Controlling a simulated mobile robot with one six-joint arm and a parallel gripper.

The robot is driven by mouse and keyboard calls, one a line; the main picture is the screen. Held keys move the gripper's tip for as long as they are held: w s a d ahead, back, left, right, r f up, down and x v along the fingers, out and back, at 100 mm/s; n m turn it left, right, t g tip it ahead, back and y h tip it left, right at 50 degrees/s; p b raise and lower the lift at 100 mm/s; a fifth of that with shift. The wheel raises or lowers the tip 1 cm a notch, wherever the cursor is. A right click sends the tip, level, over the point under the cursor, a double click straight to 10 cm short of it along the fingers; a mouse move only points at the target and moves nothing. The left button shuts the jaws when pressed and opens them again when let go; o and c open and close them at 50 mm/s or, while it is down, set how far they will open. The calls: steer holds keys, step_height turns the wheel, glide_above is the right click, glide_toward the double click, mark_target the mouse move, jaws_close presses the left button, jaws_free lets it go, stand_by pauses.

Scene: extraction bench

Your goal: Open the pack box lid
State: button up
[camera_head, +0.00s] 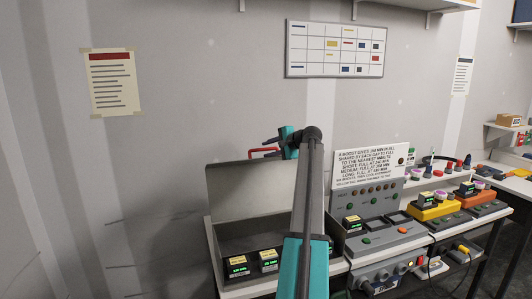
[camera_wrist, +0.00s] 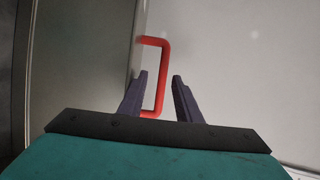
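The pack box (camera_head: 240,262) stands at the left end of the bench, with its grey lid (camera_head: 262,190) raised roughly upright at the back. A red handle (camera_head: 262,151) shows above the lid's top edge. In the wrist view the red handle (camera_wrist: 163,75) is a bracket fixed to the panel on the left. My gripper (camera_wrist: 160,77) is open, with one dark finger on each side of the handle's bar and visible gaps. In the head view my gripper (camera_head: 272,142) is at the lid's top edge, partly hidden by my arm.
Packs with green displays (camera_head: 268,261) sit inside the box. A grey charger panel (camera_head: 375,235) with a sign (camera_head: 371,160) stands to the right. Yellow (camera_head: 435,208) and orange (camera_head: 476,199) units stand farther right. The wall is close behind the lid.

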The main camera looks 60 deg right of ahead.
steer(key=b+v, duration=0.3)
steer(key=v, duration=0.8)
steer(key=shift+s+r, duration=0.2)
